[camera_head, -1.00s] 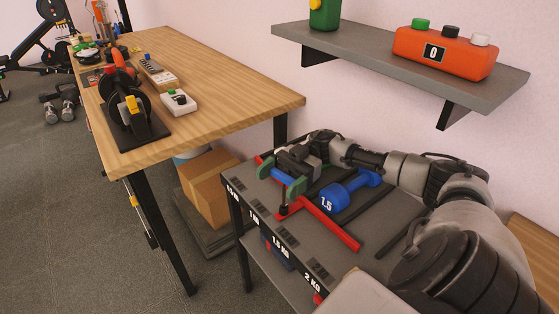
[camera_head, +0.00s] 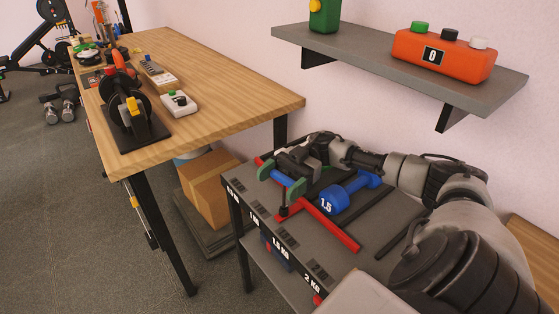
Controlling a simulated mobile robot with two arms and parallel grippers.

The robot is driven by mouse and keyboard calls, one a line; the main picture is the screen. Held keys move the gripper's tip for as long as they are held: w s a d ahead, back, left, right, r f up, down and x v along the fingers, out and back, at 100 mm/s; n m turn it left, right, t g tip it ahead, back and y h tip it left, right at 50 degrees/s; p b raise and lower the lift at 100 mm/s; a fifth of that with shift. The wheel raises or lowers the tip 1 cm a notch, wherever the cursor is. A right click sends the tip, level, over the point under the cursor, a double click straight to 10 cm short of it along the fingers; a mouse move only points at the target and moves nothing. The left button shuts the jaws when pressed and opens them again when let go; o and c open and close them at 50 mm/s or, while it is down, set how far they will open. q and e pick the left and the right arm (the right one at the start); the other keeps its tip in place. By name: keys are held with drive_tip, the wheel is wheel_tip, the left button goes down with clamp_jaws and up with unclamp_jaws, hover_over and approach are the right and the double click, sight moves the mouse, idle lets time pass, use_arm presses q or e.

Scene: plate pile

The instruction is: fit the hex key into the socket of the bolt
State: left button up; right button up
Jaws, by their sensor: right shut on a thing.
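My right gripper (camera_head: 281,179) reaches in from the right over the grey rack. It is shut on a small blue bar (camera_head: 281,178) with green rounded pieces at both ends; I cannot tell whether the green belongs to the bar or to my fingers. A short dark upright rod (camera_head: 283,203) stands just below it by a red rail. I cannot make out a hex key or a bolt with a socket for certain. My left gripper is not in view.
The grey rack (camera_head: 290,237) has weight labels, red rails and a blue 1.5 dumbbell (camera_head: 337,200) close to my gripper. A wooden table (camera_head: 220,95) with tools stands left. A wall shelf (camera_head: 380,61) bears an orange box (camera_head: 445,52). A cardboard box (camera_head: 210,193) sits below the table.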

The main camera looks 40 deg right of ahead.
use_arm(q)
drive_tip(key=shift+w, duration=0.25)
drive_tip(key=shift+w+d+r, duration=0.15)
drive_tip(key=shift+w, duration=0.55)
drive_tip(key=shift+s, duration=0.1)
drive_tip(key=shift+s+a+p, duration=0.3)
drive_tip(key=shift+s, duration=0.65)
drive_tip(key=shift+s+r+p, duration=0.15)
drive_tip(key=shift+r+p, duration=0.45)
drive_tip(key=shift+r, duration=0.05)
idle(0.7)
